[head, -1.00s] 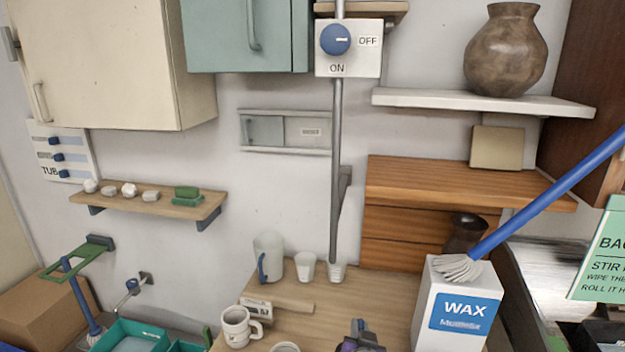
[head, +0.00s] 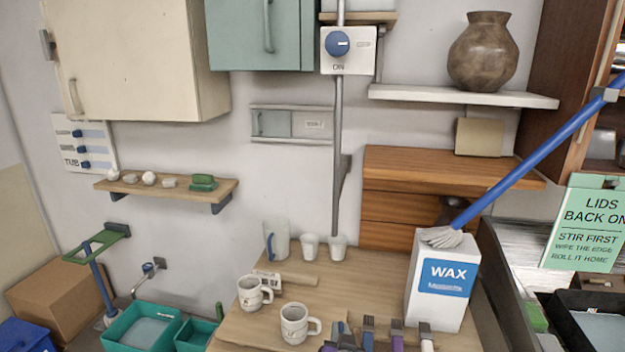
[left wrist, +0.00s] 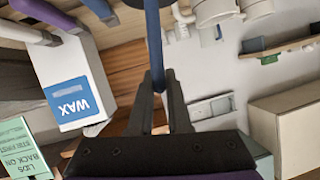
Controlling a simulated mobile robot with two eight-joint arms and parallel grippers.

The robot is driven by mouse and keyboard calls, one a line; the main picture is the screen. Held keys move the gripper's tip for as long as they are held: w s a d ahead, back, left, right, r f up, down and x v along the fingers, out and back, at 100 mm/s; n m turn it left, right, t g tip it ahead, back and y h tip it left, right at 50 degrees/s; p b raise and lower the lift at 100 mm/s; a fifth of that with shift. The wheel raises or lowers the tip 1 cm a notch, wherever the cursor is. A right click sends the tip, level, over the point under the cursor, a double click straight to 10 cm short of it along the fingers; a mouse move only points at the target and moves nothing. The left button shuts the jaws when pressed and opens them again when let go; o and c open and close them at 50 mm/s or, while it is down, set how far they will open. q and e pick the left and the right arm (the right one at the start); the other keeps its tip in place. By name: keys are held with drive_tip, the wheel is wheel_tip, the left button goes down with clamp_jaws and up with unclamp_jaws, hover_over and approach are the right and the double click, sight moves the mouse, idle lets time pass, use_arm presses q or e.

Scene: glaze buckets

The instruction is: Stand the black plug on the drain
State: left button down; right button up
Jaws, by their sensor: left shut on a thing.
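My left gripper (left wrist: 160,105) shows as dark fingers and a purple-edged body in the left wrist view. It is shut on a blue rod (left wrist: 154,45), with a dark piece (left wrist: 157,4) at its far end, cut by the top edge. I cannot tell surely that this is the black plug. In the head view a dark and purple part at the bottom edge, among brushes, looks like this gripper (head: 340,341). Neither the plug nor the drain shows clearly in the head view. My right gripper is not in view.
Two white mugs (head: 294,324) and several brushes (head: 397,335) are on the wooden counter (head: 240,330). A WAX box (head: 440,305) stands at its right, with a blue-handled mop (head: 530,160) over it. Teal tubs (head: 142,324) are at lower left.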

use_arm(q)
drive_tip(key=w+a+f+n+y, duration=0.1)
drive_tip(key=a+f+n+y, duration=0.1)
drive_tip(key=a, duration=1)
drive_tip(key=w+a+f+n+y, duration=0.1)
drive_tip(key=a+f, duration=0.4)
drive_tip(key=a, duration=0.6)
drive_tip(key=shift+w+a+n+g+y, duration=0.3)
drive_tip(key=shift+w+a+n+y, duration=0.15)
drive_tip(key=shift+y, duration=0.45)
drive_tip(key=shift+f, duration=0.1)
